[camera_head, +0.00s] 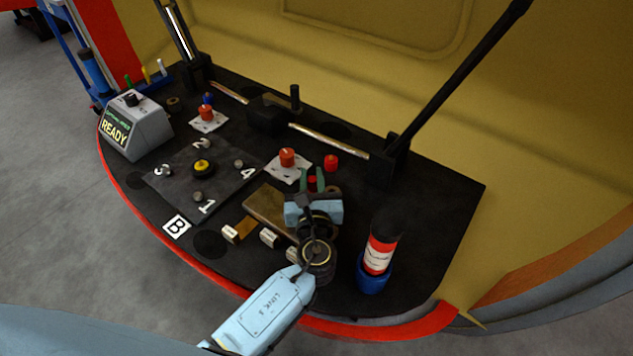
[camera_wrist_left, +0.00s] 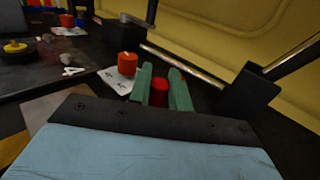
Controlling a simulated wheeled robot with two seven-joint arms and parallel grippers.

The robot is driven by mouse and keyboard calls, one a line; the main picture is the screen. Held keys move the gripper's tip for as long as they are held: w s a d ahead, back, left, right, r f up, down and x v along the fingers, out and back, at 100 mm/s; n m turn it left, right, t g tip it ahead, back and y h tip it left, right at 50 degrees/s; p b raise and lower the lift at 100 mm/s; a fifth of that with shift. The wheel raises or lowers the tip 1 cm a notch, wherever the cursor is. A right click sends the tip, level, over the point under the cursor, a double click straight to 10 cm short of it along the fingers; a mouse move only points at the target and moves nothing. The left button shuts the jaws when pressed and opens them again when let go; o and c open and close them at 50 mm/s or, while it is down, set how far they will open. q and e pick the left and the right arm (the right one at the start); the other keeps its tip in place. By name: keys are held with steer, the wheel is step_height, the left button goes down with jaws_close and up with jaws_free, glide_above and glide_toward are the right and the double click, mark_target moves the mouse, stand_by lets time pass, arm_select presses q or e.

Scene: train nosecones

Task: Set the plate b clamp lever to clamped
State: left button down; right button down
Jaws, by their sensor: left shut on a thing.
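Plate b appears to be the dark square plate (camera_head: 227,171) numbered 1 to 4, next to a white B label (camera_head: 176,226). My left gripper (camera_head: 318,180) is at the right half of the table. Its green fingers (camera_wrist_left: 166,88) are shut on a small red piece (camera_wrist_left: 159,94). I cannot tell whether this piece is part of the clamp lever; the fingers and wrist hide its lower part. A red knob (camera_head: 287,157) on a white label card stands just left of the fingers; it also shows in the left wrist view (camera_wrist_left: 127,65). My right gripper is not in view.
Another red piece (camera_head: 331,162) stands just behind the fingers. A black block with a post (camera_head: 295,97) and a metal rod (camera_head: 329,141) lie behind. A red-and-white bottle in a blue holder (camera_head: 377,257) stands right of my arm. A READY box (camera_head: 136,126) is at left.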

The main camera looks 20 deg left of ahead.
arm_select(q)
steer(key=shift+w+a+n+g+y, duration=0.15)
steer(key=shift+a+n+g+y, duration=0.15)
steer(key=shift+n+y, duration=0.3)
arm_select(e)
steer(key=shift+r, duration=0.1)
arm_select(q)
steer(key=shift+a, duration=0.1)
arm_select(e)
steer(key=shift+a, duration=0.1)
arm_select(q)
steer(key=c, duration=1.3)
jaws_free()
steer(key=shift+c, duration=0.2)
